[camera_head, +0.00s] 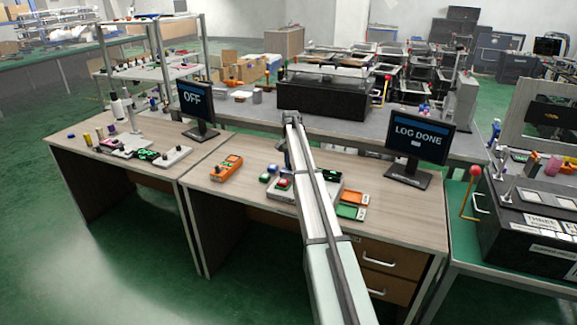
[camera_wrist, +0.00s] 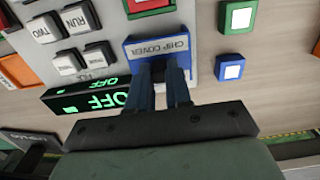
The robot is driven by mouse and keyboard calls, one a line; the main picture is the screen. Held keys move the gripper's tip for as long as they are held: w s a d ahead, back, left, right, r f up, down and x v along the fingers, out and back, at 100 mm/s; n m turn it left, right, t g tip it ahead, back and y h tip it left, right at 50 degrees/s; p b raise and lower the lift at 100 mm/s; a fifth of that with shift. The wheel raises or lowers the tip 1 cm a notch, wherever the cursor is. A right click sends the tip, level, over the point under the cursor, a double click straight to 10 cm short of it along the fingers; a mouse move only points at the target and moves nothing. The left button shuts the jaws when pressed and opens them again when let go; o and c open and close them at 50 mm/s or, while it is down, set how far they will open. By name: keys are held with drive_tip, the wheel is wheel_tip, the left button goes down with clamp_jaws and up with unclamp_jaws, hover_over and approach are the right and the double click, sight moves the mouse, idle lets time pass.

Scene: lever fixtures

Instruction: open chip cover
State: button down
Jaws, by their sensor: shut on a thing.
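The chip cover (camera_wrist: 133,52) is a blue piece with a light label reading CHIP COVER, set on a pale grey panel in the wrist view. My gripper (camera_wrist: 164,70) has its two dark blue fingers at the cover's near edge and is shut on it. The fingers hide part of that edge. The cover looks closed against the panel, though its exact tilt is hard to tell. In the head view my arm stands in front of the panel (camera_head: 288,196), and I cannot make out the cover there.
Green (camera_wrist: 237,17) and blue (camera_wrist: 231,68) buttons stand to the right. In the head view, an orange device (camera_head: 227,168) and a LOG DONE monitor (camera_head: 421,134) flank the panel.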

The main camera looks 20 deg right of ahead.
drive_tip(key=c, duration=1)
unclamp_jaws()
drive_tip(key=shift+c, duration=0.2)
wheel_tip(320, 180, up, 14)
drive_tip(key=shift+f, duration=0.1)
drive_tip(key=s+a+f+n, duration=0.3)
drive_tip(key=s+a+f, duration=0.8)
drive_tip(key=s+f, duration=0.4)
drive_tip(key=s+a+f+n, duration=0.3)
drive_tip(key=s+a+f, duration=0.8)
drive_tip(key=s+f, duration=0.45)
drive_tip(key=s+a+f+n, duration=0.2)
drive_tip(key=s+a+f, duration=0.1)
drive_tip(key=s, duration=0.5)
drive_tip(key=s+a+f+n, duration=0.1)
drive_tip(key=s+a+f, duration=0.2)
drive_tip(key=s, duration=0.6)
drive_tip(key=s+f+g, duration=0.3)
drive_tip(key=s+f, duration=0.7)
drive_tip(key=s, duration=0.4)
drive_tip(key=s+f+g, duration=0.3)
drive_tip(key=s+f, duration=0.7)
drive_tip(key=s, duration=0.4)
drive_tip(key=shift+s+g, duration=0.15)
drive_tip(key=shift+g, duration=0.25)
